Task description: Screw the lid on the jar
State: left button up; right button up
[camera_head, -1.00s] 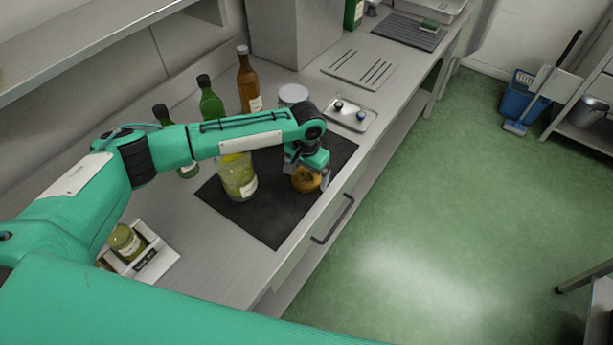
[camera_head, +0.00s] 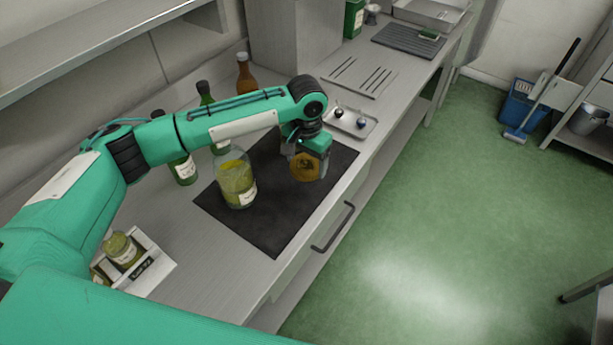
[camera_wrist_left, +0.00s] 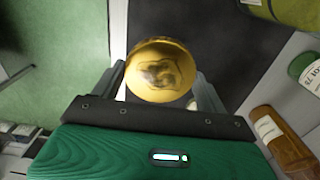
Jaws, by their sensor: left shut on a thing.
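The glass jar (camera_head: 237,182) stands upright on the black mat (camera_head: 258,226), with yellow-green contents and a pale label. Its mouth looks open. The gold lid (camera_head: 306,167) is held in my left gripper (camera_head: 309,172), to the right of the jar and apart from it. In the left wrist view the round lid (camera_wrist_left: 160,70), with a dark emblem on its face, sits between the two fingers (camera_wrist_left: 162,88). A part of the jar (camera_wrist_left: 292,12) shows at the top right of that view. My right gripper is not in view.
Green bottles (camera_head: 183,168) and a brown bottle (camera_head: 245,75) stand behind the jar. A small tray (camera_head: 351,120) with dark knobs lies beyond the mat. A white caddy (camera_head: 150,275) with jars is at the front left. The mat's front part is clear.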

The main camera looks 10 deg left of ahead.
aim_at(307, 164)
pick_arm(q)
notch_tip(307, 164, up, 12)
jog(key=b, duration=0.1)
jog(key=shift+b, duration=0.4)
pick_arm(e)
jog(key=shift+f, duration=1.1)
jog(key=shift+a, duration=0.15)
